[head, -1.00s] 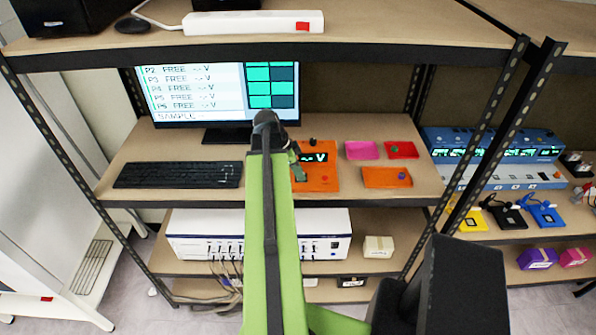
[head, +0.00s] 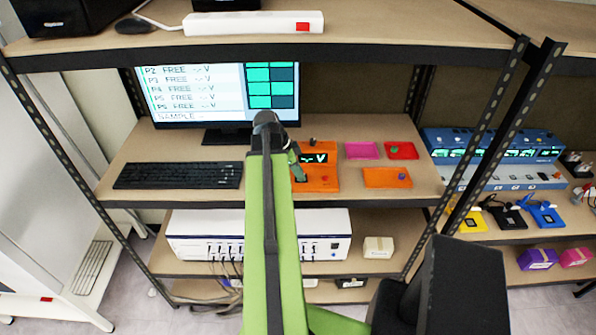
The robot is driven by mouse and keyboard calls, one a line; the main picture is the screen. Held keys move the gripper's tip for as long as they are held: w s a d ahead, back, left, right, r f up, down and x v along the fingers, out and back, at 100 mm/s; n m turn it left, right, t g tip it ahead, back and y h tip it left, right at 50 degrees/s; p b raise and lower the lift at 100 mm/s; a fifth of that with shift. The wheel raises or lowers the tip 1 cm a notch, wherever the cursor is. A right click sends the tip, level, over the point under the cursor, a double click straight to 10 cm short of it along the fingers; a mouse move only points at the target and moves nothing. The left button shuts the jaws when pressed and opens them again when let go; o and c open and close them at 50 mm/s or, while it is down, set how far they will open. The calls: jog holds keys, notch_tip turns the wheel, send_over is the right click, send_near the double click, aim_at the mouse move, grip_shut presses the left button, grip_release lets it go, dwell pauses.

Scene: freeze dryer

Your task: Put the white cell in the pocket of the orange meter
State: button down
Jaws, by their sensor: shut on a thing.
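The orange meter (head: 318,178) lies on the middle shelf, just right of my arm's end. My gripper (head: 299,172) is at the left part of the meter, mostly hidden behind my green arm. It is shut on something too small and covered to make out. I cannot see the white cell or the meter's pocket clearly.
A monitor (head: 215,92) and a black keyboard (head: 178,175) stand left of my arm. Pink (head: 361,150), red (head: 401,150) and orange (head: 387,177) trays lie right of the meter.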

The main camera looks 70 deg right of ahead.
jog(key=c, duration=1.2)
grip_release()
jog(key=shift+s+a+f, duration=0.15)
jog(key=shift+a+f, duration=0.2)
jog(key=shift+a, duration=0.1)
jog(key=shift+o, duration=0.2)
jog(key=shift+r+p, duration=0.3)
jog(key=shift+p, duration=0.15)
jog(key=d+p+v, duration=0.1)
jog(key=p+v, duration=1.5)
jog(key=v, duration=0.1)
jog(key=shift+w+r, duration=0.2)
jog(key=shift+r, duration=0.05)
